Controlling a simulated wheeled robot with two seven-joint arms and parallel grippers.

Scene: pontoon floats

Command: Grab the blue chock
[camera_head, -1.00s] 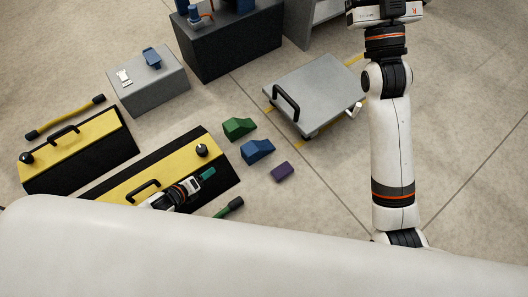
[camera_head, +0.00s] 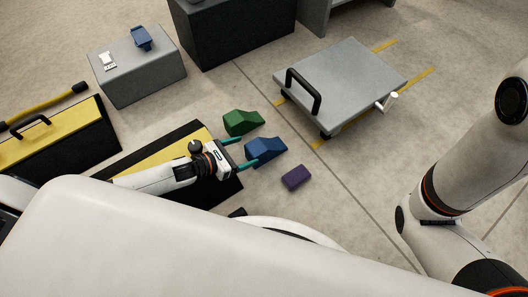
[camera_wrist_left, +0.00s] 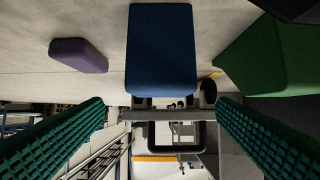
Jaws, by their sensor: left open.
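The blue chock (camera_head: 265,150) is a wedge-shaped block on the floor, between a green chock (camera_head: 241,122) and a small purple block (camera_head: 296,177). My left gripper (camera_head: 244,151) is open, its two green fingers pointing at the blue chock from the left. In the head view one finger lies near the green chock and the other overlaps the near left side of the blue chock. In the left wrist view the blue chock (camera_wrist_left: 162,50) stands ahead, centred between the spread fingers (camera_wrist_left: 160,135), with nothing gripped. Contact cannot be told. My right arm shows at the right, its gripper out of view.
A yellow-and-black ramp (camera_head: 150,165) lies under my left arm, and another (camera_head: 50,140) is at the left. A grey flat cart (camera_head: 350,75) with a black handle stands behind right. A grey box (camera_head: 140,78) and a dark block (camera_head: 235,40) stand further back.

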